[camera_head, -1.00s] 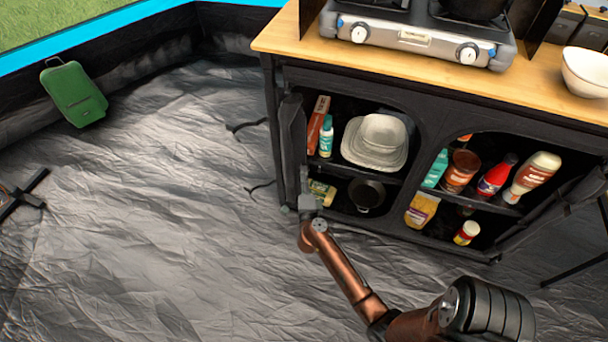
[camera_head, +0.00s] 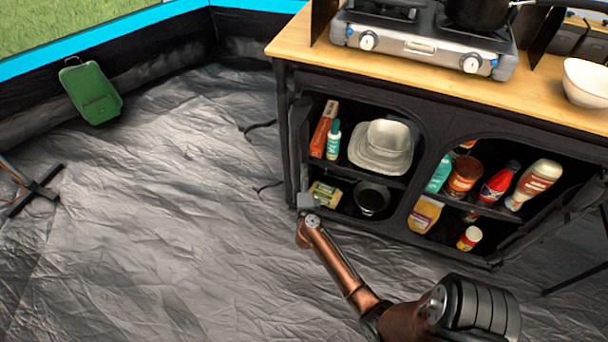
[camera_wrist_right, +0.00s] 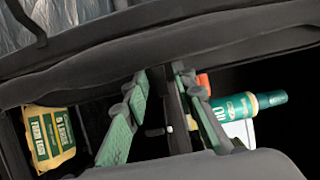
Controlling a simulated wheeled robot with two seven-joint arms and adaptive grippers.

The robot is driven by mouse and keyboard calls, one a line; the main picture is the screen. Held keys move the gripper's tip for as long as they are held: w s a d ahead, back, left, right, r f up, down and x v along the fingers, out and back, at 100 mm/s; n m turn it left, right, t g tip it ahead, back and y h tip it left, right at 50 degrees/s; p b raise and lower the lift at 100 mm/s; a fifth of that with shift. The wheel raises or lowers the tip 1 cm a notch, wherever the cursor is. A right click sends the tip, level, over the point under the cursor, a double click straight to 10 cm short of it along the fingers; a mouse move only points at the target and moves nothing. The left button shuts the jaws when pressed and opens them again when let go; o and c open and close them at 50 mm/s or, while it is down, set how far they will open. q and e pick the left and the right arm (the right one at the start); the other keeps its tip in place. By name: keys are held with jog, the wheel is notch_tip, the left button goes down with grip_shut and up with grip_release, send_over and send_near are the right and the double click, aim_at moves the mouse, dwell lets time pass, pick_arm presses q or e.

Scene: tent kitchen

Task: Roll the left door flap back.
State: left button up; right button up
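The left door flap (camera_head: 299,140) is black fabric gathered in an upright strip along the left edge of the cabinet's left opening. The left compartments behind it are exposed. My right gripper (camera_head: 306,199) is at the flap's lower end, by the lower left corner of the opening; its fingertips are hidden in the head view. In the right wrist view, its two green-padded fingers (camera_wrist_right: 160,100) stand apart, with a narrow dark strip between them that I cannot identify. Dark fabric (camera_wrist_right: 160,45) crosses just beyond the fingertips. My left gripper is not in view.
The cabinet holds bowls and plates (camera_head: 382,146), a dark pan (camera_head: 371,197), a yellow-green box (camera_head: 325,194) and several bottles. A stove (camera_head: 425,42) and a white bowl (camera_head: 586,82) stand on top.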

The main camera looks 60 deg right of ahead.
jog(key=shift+s, duration=0.1)
jog(key=v, duration=1.2)
dwell(0.4)
